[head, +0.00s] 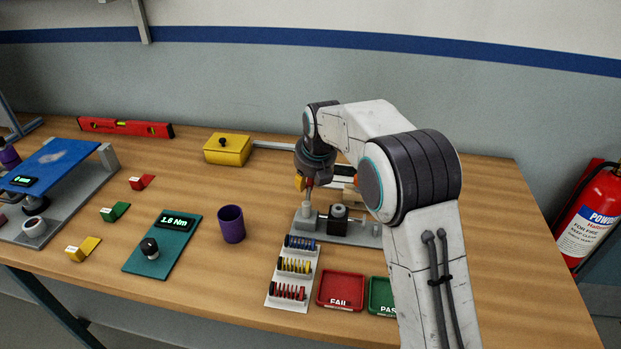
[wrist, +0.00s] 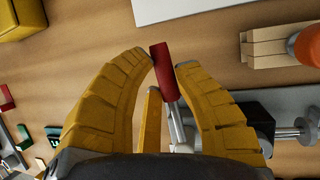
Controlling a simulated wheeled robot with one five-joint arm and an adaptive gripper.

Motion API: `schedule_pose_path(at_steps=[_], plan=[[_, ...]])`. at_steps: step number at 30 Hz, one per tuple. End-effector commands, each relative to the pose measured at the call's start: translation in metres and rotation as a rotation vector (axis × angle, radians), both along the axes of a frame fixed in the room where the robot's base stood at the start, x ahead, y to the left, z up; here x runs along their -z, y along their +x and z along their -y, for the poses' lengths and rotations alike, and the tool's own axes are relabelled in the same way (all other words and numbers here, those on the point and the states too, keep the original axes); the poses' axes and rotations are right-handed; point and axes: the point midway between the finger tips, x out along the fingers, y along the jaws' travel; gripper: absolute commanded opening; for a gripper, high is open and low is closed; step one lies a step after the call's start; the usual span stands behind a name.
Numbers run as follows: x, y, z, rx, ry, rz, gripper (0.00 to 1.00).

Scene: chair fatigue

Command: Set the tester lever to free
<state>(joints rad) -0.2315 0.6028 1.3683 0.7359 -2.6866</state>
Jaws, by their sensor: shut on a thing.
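The tester (head: 350,232) is a grey base with a black round part, standing on the bench below my arm in the head view. Its lever has a red handle (wrist: 167,68) on a thin metal shaft (wrist: 176,122), seen in the wrist view. My gripper (wrist: 162,62) has its yellow fingers on either side of the red handle and is shut on it. In the head view my gripper (head: 303,183) is just above the tester's left end, partly hidden by my wrist. No lever position marks can be read.
A spring rack (head: 285,301), red FAIL tray (head: 341,290) and green PASS tray (head: 381,296) lie in front of the tester. A purple cup (head: 231,224) and torque gauge (head: 162,242) stand left. A yellow box (head: 228,150) is behind. Wooden blocks (wrist: 275,46) stand beside the tester.

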Motion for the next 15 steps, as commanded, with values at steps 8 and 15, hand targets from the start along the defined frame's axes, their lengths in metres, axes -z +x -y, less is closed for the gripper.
schedule_pose_path(at_steps=[8, 15], plan=[[-0.0013, 0.0017, 0.0010, 0.002, 0.002, 0.006, 0.39], [-0.0007, 0.0009, 0.0003, 0.001, 0.001, 0.003, 0.58]])
